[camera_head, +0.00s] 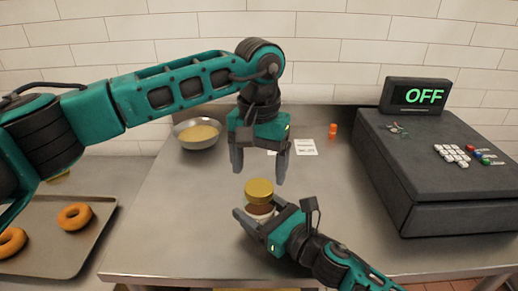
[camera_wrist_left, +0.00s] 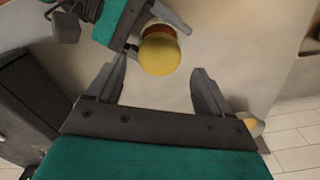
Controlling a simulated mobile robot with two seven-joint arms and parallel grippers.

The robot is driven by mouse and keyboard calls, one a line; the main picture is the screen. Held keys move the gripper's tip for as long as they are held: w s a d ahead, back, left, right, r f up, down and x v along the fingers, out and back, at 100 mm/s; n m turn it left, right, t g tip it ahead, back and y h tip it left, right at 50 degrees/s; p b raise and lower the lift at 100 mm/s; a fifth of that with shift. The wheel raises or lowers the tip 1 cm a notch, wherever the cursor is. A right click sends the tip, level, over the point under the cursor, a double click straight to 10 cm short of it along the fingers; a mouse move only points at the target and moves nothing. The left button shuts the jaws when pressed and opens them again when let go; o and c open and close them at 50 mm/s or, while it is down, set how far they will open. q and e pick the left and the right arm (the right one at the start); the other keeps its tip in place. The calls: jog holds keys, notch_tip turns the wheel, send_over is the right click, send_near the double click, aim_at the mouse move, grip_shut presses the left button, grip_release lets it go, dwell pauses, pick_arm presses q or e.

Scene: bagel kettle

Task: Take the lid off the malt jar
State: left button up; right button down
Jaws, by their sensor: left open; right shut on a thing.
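The malt jar (camera_head: 260,209) stands on the metal counter with brown contents showing below its gold lid (camera_head: 259,188). The lid sits on top of the jar. My right gripper (camera_head: 257,220) is shut on the jar's lower body, hiding part of it. My left gripper (camera_head: 260,168) is open and empty above the lid, fingers pointing down. In the left wrist view the lid (camera_wrist_left: 160,54) appears beyond and between the open fingertips (camera_wrist_left: 155,75), apart from them, with the brown jar side (camera_wrist_left: 158,31) partly visible behind it.
A bowl of yellow contents (camera_head: 198,133) stands at the back left. A tray (camera_head: 70,250) with bagels is at lower left. A dark register (camera_head: 440,170) with an OFF display stands at right. A white card (camera_head: 305,147) and small orange bottle (camera_head: 333,131) are at the back.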

aim_at(259, 187)
pick_arm(q)
jog(key=shift+f, duration=1.95)
jog(key=shift+c, duration=0.4)
